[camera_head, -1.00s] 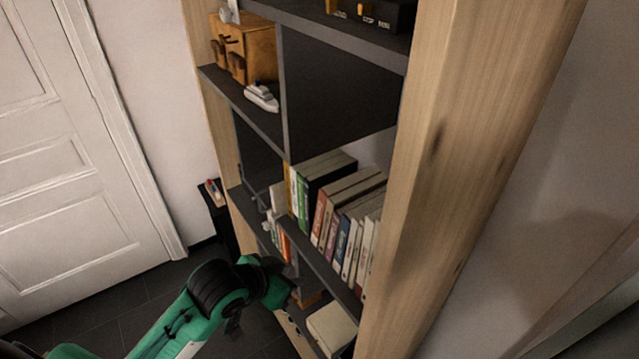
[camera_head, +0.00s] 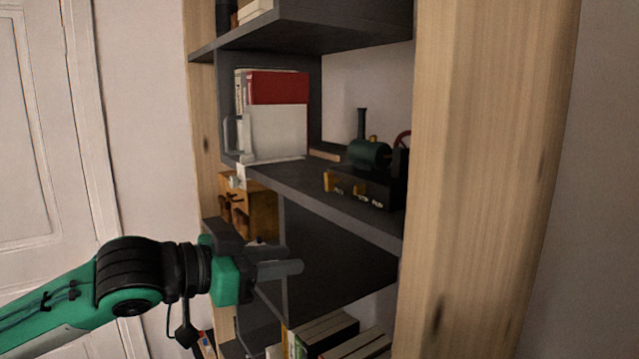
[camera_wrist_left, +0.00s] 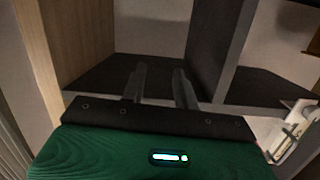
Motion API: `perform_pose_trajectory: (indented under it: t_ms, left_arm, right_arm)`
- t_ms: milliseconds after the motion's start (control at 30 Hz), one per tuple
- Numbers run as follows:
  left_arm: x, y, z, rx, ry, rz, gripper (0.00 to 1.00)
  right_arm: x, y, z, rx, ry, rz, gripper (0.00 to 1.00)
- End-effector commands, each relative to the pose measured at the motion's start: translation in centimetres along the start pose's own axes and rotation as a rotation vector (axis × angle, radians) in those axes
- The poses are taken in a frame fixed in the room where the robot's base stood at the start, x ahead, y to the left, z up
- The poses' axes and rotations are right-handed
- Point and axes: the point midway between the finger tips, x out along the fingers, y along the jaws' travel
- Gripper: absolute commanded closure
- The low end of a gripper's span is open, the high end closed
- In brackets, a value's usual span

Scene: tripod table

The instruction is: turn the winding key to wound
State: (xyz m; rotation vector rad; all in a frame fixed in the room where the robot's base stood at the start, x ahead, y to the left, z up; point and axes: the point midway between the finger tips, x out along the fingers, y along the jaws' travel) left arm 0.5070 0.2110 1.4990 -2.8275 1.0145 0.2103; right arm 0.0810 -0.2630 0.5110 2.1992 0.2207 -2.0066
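No winding key can be made out for certain. A model steam engine (camera_head: 370,155) with a dark green boiler and a chimney stands on a black base (camera_head: 372,188) on the right of the middle shelf. The base's front has a small yellow-orange part (camera_head: 329,181) at its left and pale markings too small to read. My left gripper (camera_head: 292,264) is lower and to the left of the engine, in front of the compartment below it. In the left wrist view its two fingers (camera_wrist_left: 159,86) are apart with nothing between them. My right gripper is out of view.
Red and white binders (camera_head: 275,115) stand left of the engine. A wooden box (camera_head: 255,208) sits lower left, partly behind my arm. Books (camera_head: 325,335) are below. A thick wooden upright (camera_head: 480,180) bounds the bookcase on the right. The dark compartment (camera_head: 335,265) looks empty.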

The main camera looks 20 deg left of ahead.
Motion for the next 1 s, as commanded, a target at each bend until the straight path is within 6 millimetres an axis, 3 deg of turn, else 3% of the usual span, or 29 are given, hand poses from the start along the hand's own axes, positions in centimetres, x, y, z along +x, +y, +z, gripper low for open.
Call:
perform_pose_trajectory:
  t_ms: [33,200,333,467,667,1000]
  left_arm:
    - [-1.3,-0.5,-1.9,0.002,0.026,-0.010,0.70]
    - [-4.8,-1.1,-6.7,-0.034,0.104,-0.017,0.70]
    - [-6.9,-1.2,-9.0,-0.059,0.150,-0.020,0.70]
    - [-7.9,-1.3,-10.0,-0.076,0.172,-0.019,0.70]
    - [-7.1,-1.3,-10.5,-0.079,0.176,-0.015,0.70]
    - [-2.8,-1.3,-11.4,-0.080,0.174,-0.014,0.70]
  right_arm:
    - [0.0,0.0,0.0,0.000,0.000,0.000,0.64]
    - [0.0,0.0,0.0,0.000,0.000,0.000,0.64]
    - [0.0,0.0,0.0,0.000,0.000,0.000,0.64]
    - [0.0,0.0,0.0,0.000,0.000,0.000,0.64]
    - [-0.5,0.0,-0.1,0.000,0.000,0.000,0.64]
    - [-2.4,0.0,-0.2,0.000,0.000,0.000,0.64]
